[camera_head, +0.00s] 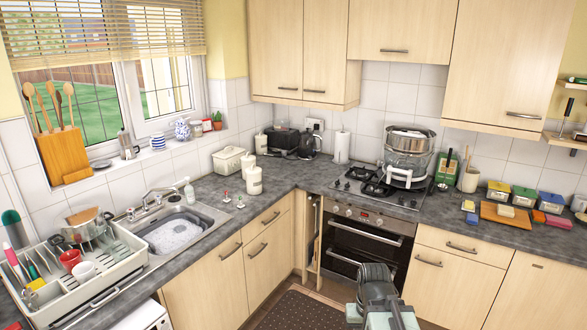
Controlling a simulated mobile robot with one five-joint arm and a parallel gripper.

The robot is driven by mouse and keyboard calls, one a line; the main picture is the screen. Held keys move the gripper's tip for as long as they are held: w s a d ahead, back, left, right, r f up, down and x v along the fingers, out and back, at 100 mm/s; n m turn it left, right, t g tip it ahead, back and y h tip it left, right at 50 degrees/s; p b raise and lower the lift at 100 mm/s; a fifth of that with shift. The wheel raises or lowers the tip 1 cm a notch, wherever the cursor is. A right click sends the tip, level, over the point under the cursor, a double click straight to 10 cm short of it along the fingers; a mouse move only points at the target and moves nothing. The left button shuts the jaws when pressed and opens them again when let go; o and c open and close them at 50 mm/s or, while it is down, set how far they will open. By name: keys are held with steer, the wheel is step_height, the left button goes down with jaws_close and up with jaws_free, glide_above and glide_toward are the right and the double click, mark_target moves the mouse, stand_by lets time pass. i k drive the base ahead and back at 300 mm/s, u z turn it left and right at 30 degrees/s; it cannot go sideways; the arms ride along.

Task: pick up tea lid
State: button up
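I cannot make out for sure which thing is the tea lid. A white lidded canister (254,181) stands on the counter right of the sink, and its lettering is too small to read. Two small pieces, one with a red top (226,196) and one with a dark top (240,202), lie on the counter left of it. Another white canister (261,144) stands farther back. My gripper (374,283) is low at the bottom, folded in front of the oven and far from the counter. Its fingers are not clear, and I see nothing held.
The sink (207,213) holds soapy water. A dish rack (112,287) with cups and utensils fills the left counter. A cream bread bin (227,161) stands by the wall. The counter corner has free room.

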mark_target(252, 171)
steer(key=i, duration=3.8)
steer(key=u, duration=3.7)
